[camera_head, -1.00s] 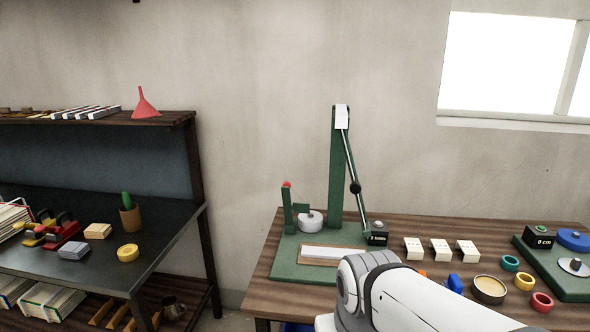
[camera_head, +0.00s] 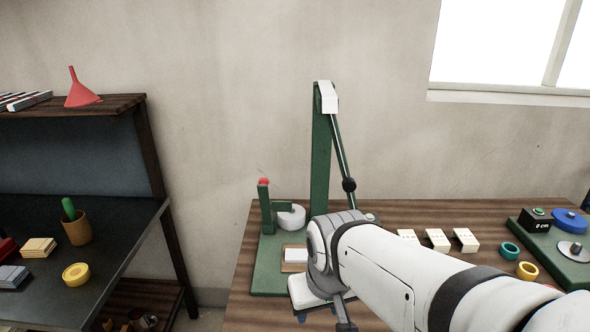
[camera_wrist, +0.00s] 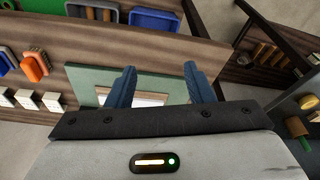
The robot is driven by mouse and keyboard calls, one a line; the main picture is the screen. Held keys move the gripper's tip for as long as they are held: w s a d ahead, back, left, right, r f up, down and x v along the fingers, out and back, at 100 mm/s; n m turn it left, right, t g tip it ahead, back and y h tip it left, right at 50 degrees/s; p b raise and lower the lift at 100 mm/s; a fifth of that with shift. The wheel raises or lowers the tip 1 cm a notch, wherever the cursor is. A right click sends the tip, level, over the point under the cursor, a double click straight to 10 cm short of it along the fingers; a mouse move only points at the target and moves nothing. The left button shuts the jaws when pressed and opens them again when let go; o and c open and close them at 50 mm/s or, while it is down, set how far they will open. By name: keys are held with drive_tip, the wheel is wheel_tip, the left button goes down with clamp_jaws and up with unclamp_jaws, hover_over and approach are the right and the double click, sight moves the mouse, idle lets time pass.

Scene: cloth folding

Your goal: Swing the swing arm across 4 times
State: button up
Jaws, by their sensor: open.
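The swing arm (camera_head: 341,150) is a thin rod with a black ball (camera_head: 349,185) low on it. It hangs from the white cap of a green post (camera_head: 321,150) and slants down to the right. The post stands on a green base (camera_head: 268,270) with a white cylinder (camera_head: 291,217) and a red-tipped short post. My gripper is low in front of the base in the head view, mostly hidden by my arm. In the wrist view my gripper (camera_wrist: 160,84) has its blue fingers spread and empty over the base's edge; the swing arm is not seen there.
White blocks (camera_head: 437,239) and coloured rings (camera_head: 510,251) lie right of the base.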

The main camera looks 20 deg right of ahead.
sight(347, 180)
drive_tip(key=shift+o, duration=0.3)
drive_tip(key=w+d+m+t+h, duration=0.1)
drive_tip(key=w+d+t, duration=0.2)
drive_tip(key=w, duration=0.3)
drive_tip(key=w+d+m+t+h+b, duration=0.1)
drive_tip(key=w+d+t, duration=0.2)
drive_tip(key=w, duration=0.4)
drive_tip(key=shift+d+r+m+t, duration=0.4)
drive_tip(key=shift+d, duration=0.35)
drive_tip(key=w+d+r+m+t+h, duration=0.1)
drive_tip(key=w+d+r+t, duration=0.2)
drive_tip(key=w+d+r+t+h+b, duration=0.1)
drive_tip(key=w+d+r+t, duration=0.2)
drive_tip(key=d+t, duration=0.1)
drive_tip(key=shift+w+r+m, duration=0.1)
drive_tip(key=shift+r+m, duration=0.25)
drive_tip(key=shift+m, duration=0.05)
drive_tip(key=shift+w+d+r+t, duration=0.25)
drive_tip(key=shift+r+t, duration=0.1)
drive_tip(key=shift+t, duration=0.15)
drive_tip(key=p+x, duration=0.1)
drive_tip(key=x, duration=0.6)
drive_tip(key=shift+w, duration=0.15)
clamp_jaws()
